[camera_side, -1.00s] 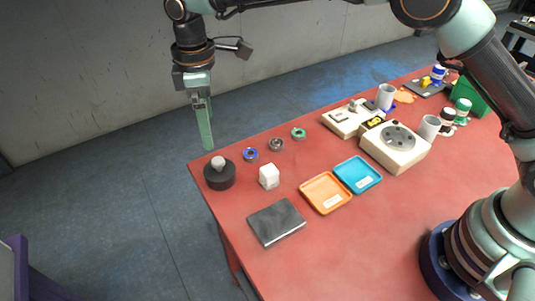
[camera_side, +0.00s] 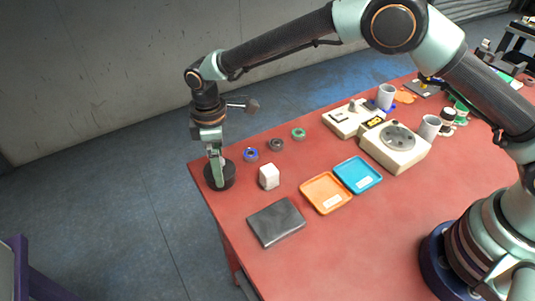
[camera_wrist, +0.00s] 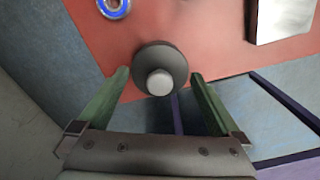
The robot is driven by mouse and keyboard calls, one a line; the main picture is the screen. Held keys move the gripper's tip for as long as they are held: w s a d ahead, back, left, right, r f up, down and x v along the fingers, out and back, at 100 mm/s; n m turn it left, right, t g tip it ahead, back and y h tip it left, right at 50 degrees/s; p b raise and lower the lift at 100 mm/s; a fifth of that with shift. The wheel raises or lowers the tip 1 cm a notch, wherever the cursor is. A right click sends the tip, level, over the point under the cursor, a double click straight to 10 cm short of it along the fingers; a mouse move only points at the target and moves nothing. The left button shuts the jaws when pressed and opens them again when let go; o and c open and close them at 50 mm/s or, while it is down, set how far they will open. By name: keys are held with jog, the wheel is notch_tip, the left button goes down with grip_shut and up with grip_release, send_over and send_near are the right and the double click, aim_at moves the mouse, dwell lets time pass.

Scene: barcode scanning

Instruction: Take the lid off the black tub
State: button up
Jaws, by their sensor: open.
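The black tub (camera_side: 219,180) stands at the left corner of the red table, with its dark lid on top. In the wrist view the round dark lid (camera_wrist: 160,58) with its pale grey knob (camera_wrist: 160,83) lies between and slightly beyond the green fingertips. My gripper (camera_side: 217,172) points down at the tub in the side view and hides the knob there. In the wrist view my gripper (camera_wrist: 160,75) is open, one finger to each side of the knob. I see no contact with the knob.
A white cube (camera_side: 269,177) stands just right of the tub. A blue ring (camera_side: 250,155), a grey ring and a green ring lie behind. A dark flat box (camera_side: 276,222) and an orange tray (camera_side: 326,193) are nearer the front. The table edge is close on the left.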

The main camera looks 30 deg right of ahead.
jog(key=c, duration=1)
jog(key=shift+r, duration=0.15)
